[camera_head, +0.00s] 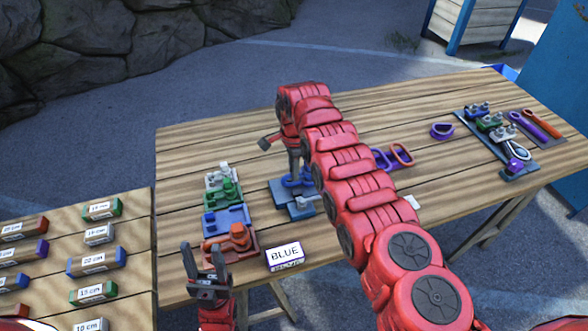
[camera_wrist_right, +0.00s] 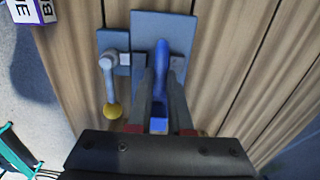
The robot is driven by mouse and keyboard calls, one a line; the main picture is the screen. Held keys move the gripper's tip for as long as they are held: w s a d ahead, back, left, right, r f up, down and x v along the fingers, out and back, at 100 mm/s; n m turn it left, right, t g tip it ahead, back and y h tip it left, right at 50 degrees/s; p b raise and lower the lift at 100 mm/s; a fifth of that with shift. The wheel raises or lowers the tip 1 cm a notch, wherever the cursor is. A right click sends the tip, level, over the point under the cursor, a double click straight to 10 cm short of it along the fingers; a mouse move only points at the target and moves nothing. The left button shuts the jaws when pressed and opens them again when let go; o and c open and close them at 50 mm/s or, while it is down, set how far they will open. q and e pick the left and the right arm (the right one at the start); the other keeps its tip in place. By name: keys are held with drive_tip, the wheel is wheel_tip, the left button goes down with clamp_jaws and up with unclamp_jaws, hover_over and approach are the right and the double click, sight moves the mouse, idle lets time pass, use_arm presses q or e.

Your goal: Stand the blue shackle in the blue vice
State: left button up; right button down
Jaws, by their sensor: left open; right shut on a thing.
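The blue vice is a flat blue-grey base (camera_head: 300,210) near the middle of the table in the head view. My right gripper (camera_head: 295,177) points down over the vice and is shut on the blue shackle (camera_wrist_right: 160,66). The shackle is seen nearly end-on between the fingers; I cannot tell whether it touches the vice. My left gripper (camera_head: 207,263) is open and empty near the table's front left edge.
A BLUE sign (camera_head: 285,256) stands at the front edge. White, green, blue and orange fixtures (camera_head: 225,218) line the left. Purple and orange shackles (camera_head: 402,154) lie right of my arm. A tool board (camera_head: 480,128) is at far right. Labelled blocks (camera_head: 97,262) fill the left table.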

drive_tip(key=shift+f+b, duration=0.3)
idle(0.4)
drive_tip(key=c, duration=0.8)
unclamp_jaws()
drive_tip(key=shift+o, duration=0.2)
wheel_tip(320, 180, up, 18)
drive_tip(key=p, duration=0.4)
drive_tip(key=shift+f, duration=0.25)
drive_tip(key=shift+f, duration=0.1)
